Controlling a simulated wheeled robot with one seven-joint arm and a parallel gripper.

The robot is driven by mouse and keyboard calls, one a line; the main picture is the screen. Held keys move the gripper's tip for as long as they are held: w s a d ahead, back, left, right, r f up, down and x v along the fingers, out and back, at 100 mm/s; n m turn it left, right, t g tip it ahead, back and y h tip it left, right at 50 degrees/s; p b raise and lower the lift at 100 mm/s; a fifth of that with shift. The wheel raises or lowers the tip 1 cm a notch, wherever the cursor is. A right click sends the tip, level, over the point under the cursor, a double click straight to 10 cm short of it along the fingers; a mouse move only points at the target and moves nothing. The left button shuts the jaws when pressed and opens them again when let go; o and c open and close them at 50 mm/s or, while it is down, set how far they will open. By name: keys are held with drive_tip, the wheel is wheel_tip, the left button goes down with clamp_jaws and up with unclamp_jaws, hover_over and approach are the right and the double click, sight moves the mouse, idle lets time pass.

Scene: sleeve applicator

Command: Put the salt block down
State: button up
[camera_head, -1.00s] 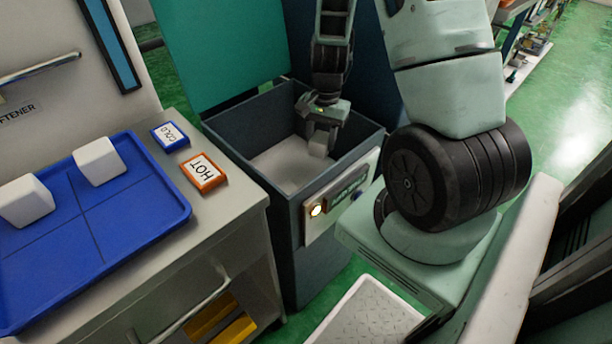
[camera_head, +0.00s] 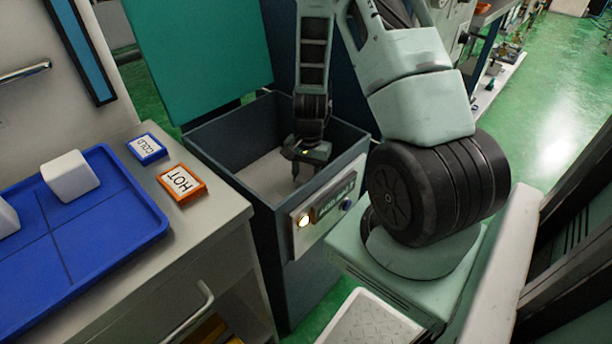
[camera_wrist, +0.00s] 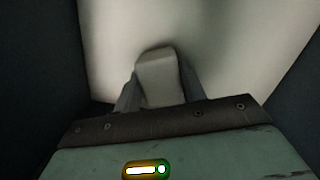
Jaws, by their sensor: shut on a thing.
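The white salt block (camera_wrist: 158,75) sits between the two fingers of my gripper (camera_head: 297,168) in the wrist view. My gripper is shut on it, pointing down inside the dark open bin (camera_head: 275,235). The bin's pale inner floor (camera_head: 262,168) lies below and around the block. I cannot tell whether the block touches that floor. In the head view my gripper hides most of the block.
The bin's teal lid (camera_head: 200,60) stands open behind it. To the left, a counter bears a blue tray (camera_head: 110,225) with white blocks (camera_head: 70,177), a blue COLD sign (camera_head: 147,148) and an orange HOT sign (camera_head: 181,184). The bin's front panel (camera_head: 325,208) has a lit button.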

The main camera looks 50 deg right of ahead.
sight(308, 171)
drive_tip(key=shift+f, duration=0.2)
drive_tip(key=o, duration=1.2)
drive_tip(key=r+p, duration=0.1)
drive_tip(key=r, duration=0.3)
drive_tip(key=d+r+p, duration=0.1)
drive_tip(key=r, duration=0.3)
drive_tip(key=r+p, duration=0.2)
drive_tip(key=r, duration=0.2)
drive_tip(key=shift+w+d+r, duration=0.15)
drive_tip(key=shift+w+r, duration=0.05)
